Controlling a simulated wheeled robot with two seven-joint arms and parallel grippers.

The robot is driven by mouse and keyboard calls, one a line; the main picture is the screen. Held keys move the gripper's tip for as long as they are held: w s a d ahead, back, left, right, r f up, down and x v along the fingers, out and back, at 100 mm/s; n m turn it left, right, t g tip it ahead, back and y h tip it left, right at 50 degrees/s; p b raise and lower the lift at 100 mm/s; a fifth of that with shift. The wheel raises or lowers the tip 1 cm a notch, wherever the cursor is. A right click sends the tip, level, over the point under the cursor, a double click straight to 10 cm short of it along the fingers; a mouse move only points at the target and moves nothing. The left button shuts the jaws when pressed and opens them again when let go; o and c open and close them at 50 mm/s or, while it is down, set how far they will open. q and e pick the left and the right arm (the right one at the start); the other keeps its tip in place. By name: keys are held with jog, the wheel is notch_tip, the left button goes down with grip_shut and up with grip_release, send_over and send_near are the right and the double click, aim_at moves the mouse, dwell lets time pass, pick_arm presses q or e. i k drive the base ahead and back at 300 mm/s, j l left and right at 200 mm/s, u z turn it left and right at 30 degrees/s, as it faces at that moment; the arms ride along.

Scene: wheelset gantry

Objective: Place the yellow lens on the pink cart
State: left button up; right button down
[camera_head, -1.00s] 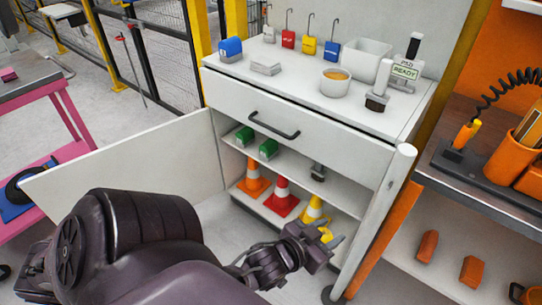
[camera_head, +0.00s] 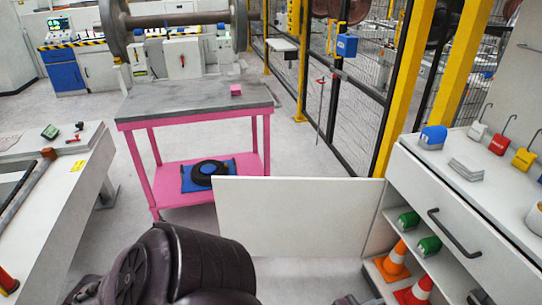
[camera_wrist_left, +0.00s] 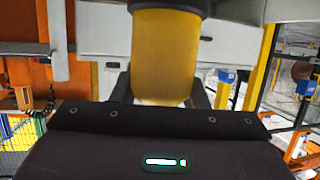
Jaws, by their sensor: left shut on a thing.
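The yellow lens (camera_wrist_left: 165,50) is a yellow cylinder with a dark rim in the left wrist view. My left gripper (camera_wrist_left: 160,92) is shut on it, with a dark finger at each side. The pink cart (camera_head: 141,122) stands left of centre in the head view, with a grey top and a pink lower shelf. In the head view only my dark left arm shows clearly at the bottom; the lens is not seen there. My right gripper is not in view.
A small pink block (camera_head: 236,90) sits on the cart top, mostly bare otherwise. A blue mat with a black ring (camera_head: 207,171) lies on its lower shelf. An open white cabinet door (camera_head: 285,217) stands in front. A white workbench (camera_head: 88,150) is at left.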

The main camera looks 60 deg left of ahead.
aim_at(185, 98)
jog(key=j+u, duration=0.25)
jog(key=j, duration=0.2)
jog(key=j+u, duration=0.25)
jog(key=j, duration=0.15)
jog(key=i+j+u, duration=0.25)
jog(key=j, duration=0.15)
jog(key=j+u, duration=0.25)
jog(key=j, duration=0.15)
jog(key=i+j+u, duration=0.25)
jog(key=k+j, duration=0.05)
jog(key=j, duration=0.1)
